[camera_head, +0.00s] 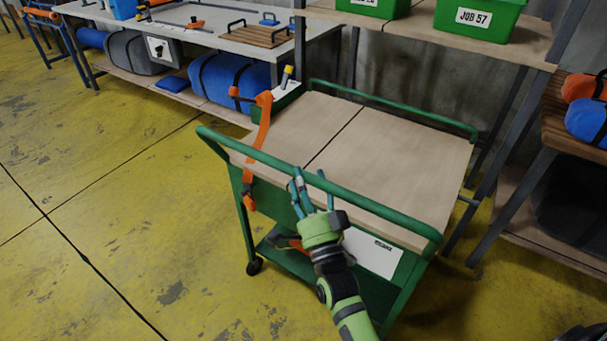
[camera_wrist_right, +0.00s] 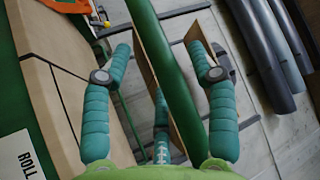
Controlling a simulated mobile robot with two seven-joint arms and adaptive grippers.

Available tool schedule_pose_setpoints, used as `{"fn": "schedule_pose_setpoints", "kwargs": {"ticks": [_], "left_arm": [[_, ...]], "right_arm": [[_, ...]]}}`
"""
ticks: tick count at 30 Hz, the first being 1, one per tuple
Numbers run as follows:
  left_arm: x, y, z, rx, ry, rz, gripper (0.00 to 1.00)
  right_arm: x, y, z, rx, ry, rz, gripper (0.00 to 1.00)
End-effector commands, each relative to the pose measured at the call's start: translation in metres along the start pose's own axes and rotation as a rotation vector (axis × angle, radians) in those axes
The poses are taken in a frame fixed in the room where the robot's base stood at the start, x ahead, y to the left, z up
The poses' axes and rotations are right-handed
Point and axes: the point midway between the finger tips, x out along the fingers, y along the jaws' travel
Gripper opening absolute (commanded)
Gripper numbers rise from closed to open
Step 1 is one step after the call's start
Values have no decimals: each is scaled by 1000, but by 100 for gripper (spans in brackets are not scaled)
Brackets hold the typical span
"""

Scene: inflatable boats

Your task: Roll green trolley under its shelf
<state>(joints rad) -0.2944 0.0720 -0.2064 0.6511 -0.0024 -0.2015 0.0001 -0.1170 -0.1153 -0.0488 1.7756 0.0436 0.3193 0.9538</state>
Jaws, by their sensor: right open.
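The green trolley (camera_head: 410,150) has a wooden top, green end rails and a lower shelf. It stands in front of a wooden shelf (camera_head: 420,25) on grey legs that carries green bins. My right gripper (camera_head: 309,181) is open at the near push handle (camera_head: 385,208). In the right wrist view, the green handle bar (camera_wrist_right: 166,62) runs between its spread teal fingers, which are not closed on it. Whether they touch it is unclear. The trolley's far rail (camera_head: 390,108) is close to the shelf's legs. My left gripper is not in view.
A workbench (camera_head: 225,38) with blue rolls (camera_head: 232,80) underneath stands at the back left. A rack (camera_head: 550,190) with rolls is at the right. The yellow floor at left is clear.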

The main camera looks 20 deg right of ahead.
Motion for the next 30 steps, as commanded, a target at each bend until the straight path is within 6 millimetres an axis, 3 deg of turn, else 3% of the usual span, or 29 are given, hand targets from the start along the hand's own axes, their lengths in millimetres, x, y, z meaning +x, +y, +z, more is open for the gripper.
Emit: {"fn": "schedule_pose_setpoints", "kwargs": {"ticks": [4,13,14,15,18,30], "left_arm": [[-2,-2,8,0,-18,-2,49],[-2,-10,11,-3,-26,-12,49],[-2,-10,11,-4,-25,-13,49],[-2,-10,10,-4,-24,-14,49],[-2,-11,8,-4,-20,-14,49],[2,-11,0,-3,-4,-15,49]], "right_arm": [[14,0,0,-2,-1,1,59],[16,1,0,-2,-2,3,59],[16,1,0,-2,-2,3,51],[16,1,0,-2,-2,3,35],[16,1,0,-2,-2,3,0],[24,8,-8,-2,0,-1,0]]}}
